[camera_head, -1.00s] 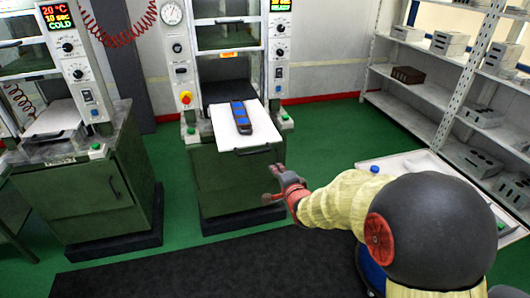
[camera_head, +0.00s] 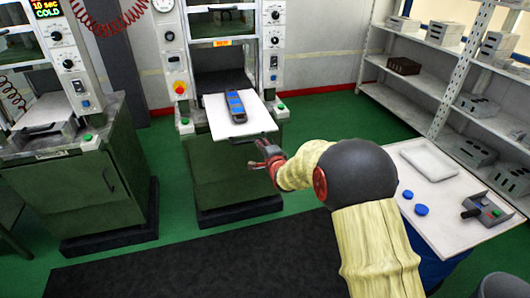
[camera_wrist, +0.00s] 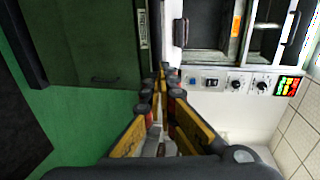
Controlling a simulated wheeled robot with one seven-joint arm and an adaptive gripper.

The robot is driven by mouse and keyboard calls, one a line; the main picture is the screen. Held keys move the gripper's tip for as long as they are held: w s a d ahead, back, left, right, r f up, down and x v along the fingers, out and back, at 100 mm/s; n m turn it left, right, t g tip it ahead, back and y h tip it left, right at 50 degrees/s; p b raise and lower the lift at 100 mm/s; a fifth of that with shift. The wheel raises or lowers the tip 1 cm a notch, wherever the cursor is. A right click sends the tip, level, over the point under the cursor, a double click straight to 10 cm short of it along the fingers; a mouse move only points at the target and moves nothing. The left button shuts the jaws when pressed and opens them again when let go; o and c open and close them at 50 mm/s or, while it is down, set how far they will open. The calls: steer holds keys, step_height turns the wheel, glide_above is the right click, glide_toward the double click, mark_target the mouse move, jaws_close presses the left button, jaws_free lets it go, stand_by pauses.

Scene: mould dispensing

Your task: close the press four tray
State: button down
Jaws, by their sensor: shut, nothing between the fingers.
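The press tray (camera_head: 262,122) is a white plate pulled out of the middle press (camera_head: 226,60). A dark mould with blue cavities (camera_head: 236,105) lies on it. The tray's dark handle (camera_head: 262,135) is on its front edge. My gripper (camera_head: 258,154) is just in front of and slightly below that handle; I cannot tell whether it touches. In the wrist view my gripper (camera_wrist: 160,84) has its fingertips together, with nothing seen between them. The press opening is to the right there, and the green cabinet (camera_wrist: 95,40) is to the left.
Another press (camera_head: 75,165) stands at the left with its own tray. A table (camera_head: 455,215) at the right carries a white tray, blue discs and a small device. Shelves (camera_head: 440,110) with grey moulds line the right wall. Green floor lies between the presses and the table.

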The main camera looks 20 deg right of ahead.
steer(key=shift+w+f, duration=0.1)
steer(key=shift+w, duration=0.6)
steer(key=shift+w, duration=0.15)
